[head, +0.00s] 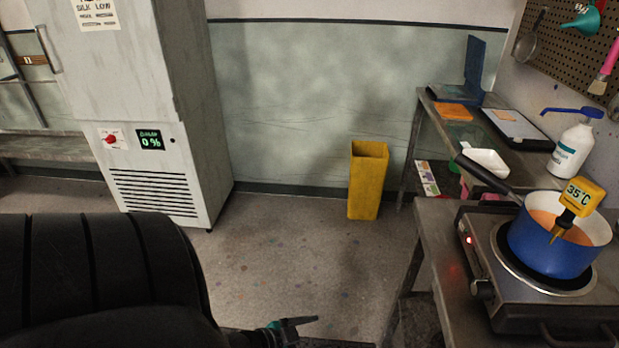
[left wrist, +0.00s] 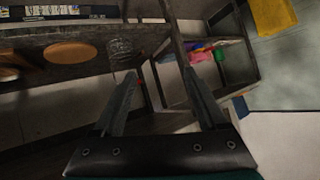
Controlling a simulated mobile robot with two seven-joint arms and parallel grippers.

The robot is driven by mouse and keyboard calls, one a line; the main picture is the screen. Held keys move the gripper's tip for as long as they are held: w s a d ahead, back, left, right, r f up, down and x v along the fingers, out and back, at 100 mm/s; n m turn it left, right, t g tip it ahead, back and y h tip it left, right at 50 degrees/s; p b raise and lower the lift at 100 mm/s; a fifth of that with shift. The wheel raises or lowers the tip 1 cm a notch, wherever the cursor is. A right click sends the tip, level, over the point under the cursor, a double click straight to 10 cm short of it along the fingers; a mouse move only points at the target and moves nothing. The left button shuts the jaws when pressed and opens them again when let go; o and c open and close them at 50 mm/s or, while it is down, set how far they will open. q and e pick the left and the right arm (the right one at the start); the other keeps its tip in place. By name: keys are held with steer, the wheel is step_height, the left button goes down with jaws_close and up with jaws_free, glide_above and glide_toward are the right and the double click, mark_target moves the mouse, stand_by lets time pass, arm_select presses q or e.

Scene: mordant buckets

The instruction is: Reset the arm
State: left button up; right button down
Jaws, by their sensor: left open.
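My left arm comes in dark and large from the lower left of the head view. Part of my left gripper (head: 294,325), with a teal section and a dark finger, shows at the bottom edge there. In the left wrist view my left gripper (left wrist: 160,77) has its two grey fingers spread apart with nothing held between them. Its fingers point toward a dark shelf unit (left wrist: 85,47). My right gripper is in neither view.
A blue pot (head: 545,243) with orange liquid and a yellow 35°C thermometer (head: 580,197) stands on a hot plate (head: 483,262), its red light lit. A yellow bin (head: 367,182) stands by the wall. A grey cabinet (head: 150,100) reads 0%. Floor between is clear.

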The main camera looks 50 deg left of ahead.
arm_select(q)
steer(key=shift+s+f, duration=0.3)
steer(key=shift+f, duration=0.1)
stand_by(0.3)
steer(key=s+d+f+n+g+y, duration=0.1)
steer(key=s+d+f+g, duration=0.15)
steer(key=s+f, duration=0.4)
steer(key=s+d+f+n+g+y, duration=0.1)
steer(key=s+d+f+g, duration=0.15)
steer(key=s+f, duration=0.35)
steer(key=s+d+f+g, duration=0.5)
steer(key=s+d+f, duration=0.1)
steer(key=s, duration=0.5)
steer(key=shift+d+f, duration=0.4)
steer(key=shift+d, duration=0.5)
